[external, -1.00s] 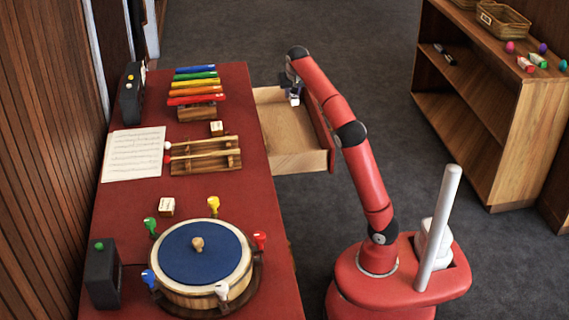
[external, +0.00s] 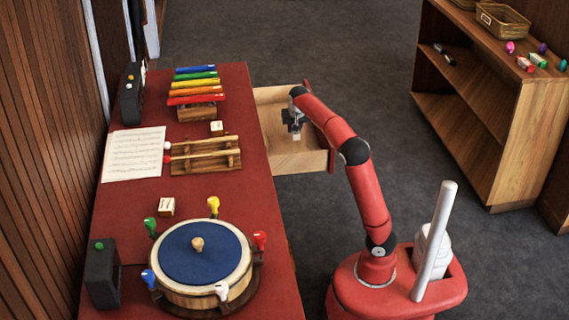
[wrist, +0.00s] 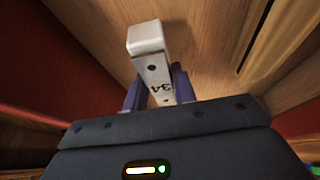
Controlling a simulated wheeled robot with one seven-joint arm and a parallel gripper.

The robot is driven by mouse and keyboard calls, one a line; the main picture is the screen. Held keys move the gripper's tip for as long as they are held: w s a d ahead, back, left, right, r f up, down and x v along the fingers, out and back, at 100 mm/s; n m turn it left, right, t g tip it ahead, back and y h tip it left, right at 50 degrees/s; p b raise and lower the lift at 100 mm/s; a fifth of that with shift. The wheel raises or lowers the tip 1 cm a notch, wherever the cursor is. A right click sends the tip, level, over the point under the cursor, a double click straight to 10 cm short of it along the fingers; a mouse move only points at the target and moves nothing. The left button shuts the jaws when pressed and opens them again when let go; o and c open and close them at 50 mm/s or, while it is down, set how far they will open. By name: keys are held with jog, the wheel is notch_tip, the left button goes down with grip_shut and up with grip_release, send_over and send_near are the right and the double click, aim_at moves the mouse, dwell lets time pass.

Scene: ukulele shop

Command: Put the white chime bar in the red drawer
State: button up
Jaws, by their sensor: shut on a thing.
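My gripper (external: 294,121) is shut on the white chime bar (wrist: 150,62), which carries dark markings and two dark holes. The bar's pale end (external: 297,136) shows below the gripper in the external view. Gripper and bar are over the open red drawer (external: 299,163), which has a bare wooden inside and a red front. The wrist view shows the drawer's wood floor (wrist: 215,50) behind the bar. I cannot tell whether the bar touches the floor.
The red table (external: 255,220) bears a round drum (external: 200,262), a coloured xylophone (external: 195,88), a mallet rack (external: 206,155) and sheet music (external: 133,154). A wooden shelf (external: 480,105) stands at right. Grey carpet lies open between.

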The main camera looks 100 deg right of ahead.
jog(key=shift+f+b, duration=0.4)
jog(key=shift+f, duration=1.35)
jog(key=shift+f, duration=0.2)
jog(key=o, duration=1)
jog(key=shift+r, duration=0.1)
jog(key=p+v, duration=0.2)
jog(key=v, duration=0.9)
jog(key=shift+r, duration=0.2)
jog(key=shift+a+r, duration=0.15)
jog(key=shift+r, duration=0.25)
